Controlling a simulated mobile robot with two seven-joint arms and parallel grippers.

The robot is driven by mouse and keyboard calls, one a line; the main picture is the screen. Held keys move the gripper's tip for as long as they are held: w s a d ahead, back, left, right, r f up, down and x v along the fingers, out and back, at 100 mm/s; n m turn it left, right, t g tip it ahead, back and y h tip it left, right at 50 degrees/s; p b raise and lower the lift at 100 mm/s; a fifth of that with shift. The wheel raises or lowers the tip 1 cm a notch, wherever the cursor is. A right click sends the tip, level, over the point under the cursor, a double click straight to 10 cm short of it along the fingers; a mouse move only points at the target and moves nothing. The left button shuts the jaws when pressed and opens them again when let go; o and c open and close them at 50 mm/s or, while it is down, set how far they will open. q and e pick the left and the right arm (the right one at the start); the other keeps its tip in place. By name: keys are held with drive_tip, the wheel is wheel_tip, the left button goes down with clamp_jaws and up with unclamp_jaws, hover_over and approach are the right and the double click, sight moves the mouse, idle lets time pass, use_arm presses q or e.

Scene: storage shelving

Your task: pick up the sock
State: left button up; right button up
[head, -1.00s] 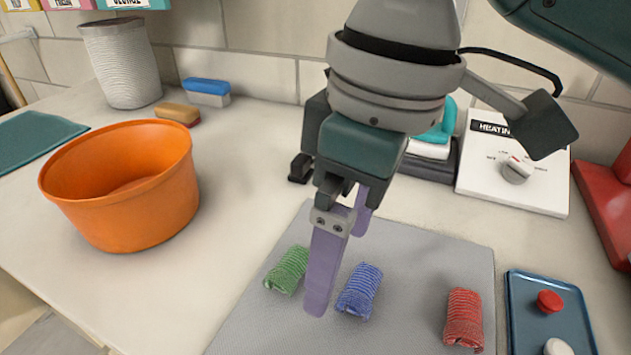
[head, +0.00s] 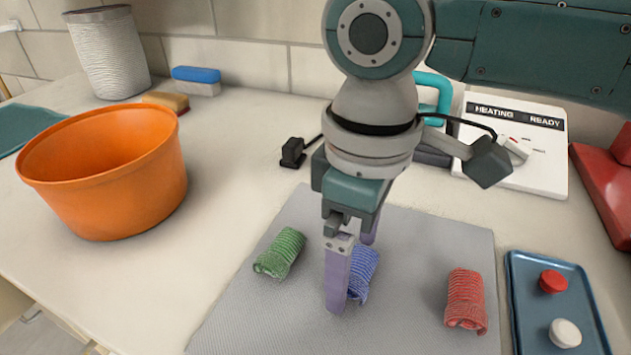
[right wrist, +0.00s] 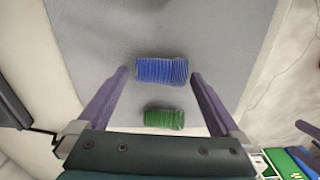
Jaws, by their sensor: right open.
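Three rolled striped socks lie apart on a grey mat (head: 410,300): a green sock (head: 279,252), a blue sock (head: 364,273) and a red sock (head: 465,300). My right gripper (head: 350,295) is open and points down at the blue sock, and one finger hides part of it. In the right wrist view the blue sock (right wrist: 162,71) lies between the two open fingertips. The green sock (right wrist: 164,118) lies closer to the palm in that view. I cannot tell how far the fingertips are above the mat. My left gripper is not in view.
An orange bowl (head: 150,195) stands on the counter at left. A blue tray (head: 535,300) with red and white knobs is at right. A white heating unit (head: 530,165), a red object (head: 605,185) and a small black block (head: 292,153) stand behind.

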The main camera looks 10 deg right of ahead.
drive_tip(key=shift+f, duration=0.2)
drive_tip(key=c, duration=1.1)
